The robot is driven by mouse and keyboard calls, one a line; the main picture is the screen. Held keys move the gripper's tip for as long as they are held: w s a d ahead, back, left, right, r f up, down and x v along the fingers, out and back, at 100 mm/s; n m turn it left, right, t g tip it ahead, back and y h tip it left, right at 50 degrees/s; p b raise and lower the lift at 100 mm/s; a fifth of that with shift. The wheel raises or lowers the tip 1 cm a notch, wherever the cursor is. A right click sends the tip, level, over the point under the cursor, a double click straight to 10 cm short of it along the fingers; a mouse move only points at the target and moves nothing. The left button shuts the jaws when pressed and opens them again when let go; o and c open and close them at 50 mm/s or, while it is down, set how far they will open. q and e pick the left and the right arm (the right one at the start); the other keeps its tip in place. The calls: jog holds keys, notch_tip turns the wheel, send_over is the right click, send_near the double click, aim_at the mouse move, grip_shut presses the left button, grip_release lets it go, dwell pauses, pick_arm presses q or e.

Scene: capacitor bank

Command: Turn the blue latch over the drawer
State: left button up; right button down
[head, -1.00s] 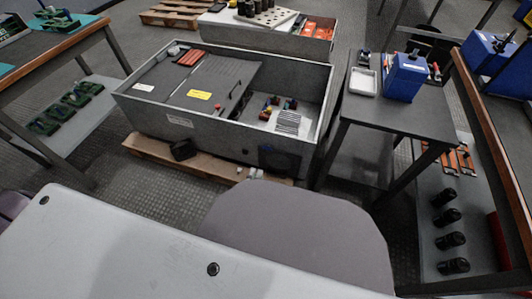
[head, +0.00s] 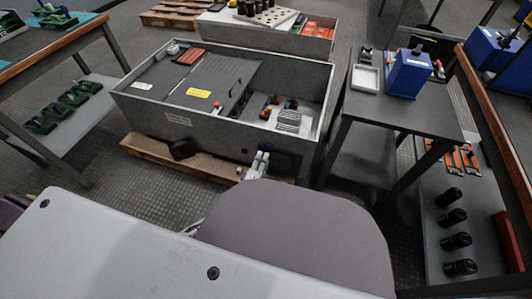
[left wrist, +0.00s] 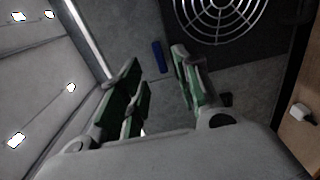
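The blue latch (left wrist: 159,57) is a small upright blue bar on the grey cabinet panel in the left wrist view. It lies ahead of my left gripper (left wrist: 158,84), between the lines of its fingers. The green-padded fingers are apart, with nothing held between them. In the head view my left gripper (head: 262,158) is in front of the near wall of the grey cabinet (head: 205,120), low down by the dark fan. I cannot make out the latch or the drawer's outline in the head view. My right gripper is not in view.
A round fan grille (left wrist: 218,12) is close by at the upper right in the left wrist view. The cabinet stands on a wooden pallet (head: 150,150). A dark table (head: 400,115) with a blue box (head: 408,75) stands to the right.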

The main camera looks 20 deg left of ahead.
aim_at(268, 147)
pick_arm(q)
jog(key=shift+w+d+b, duration=0.1)
jog(key=shift+w+b, duration=0.8)
jog(key=shift+w, duration=1.8)
jog(key=shift+c, duration=0.5)
grip_shut()
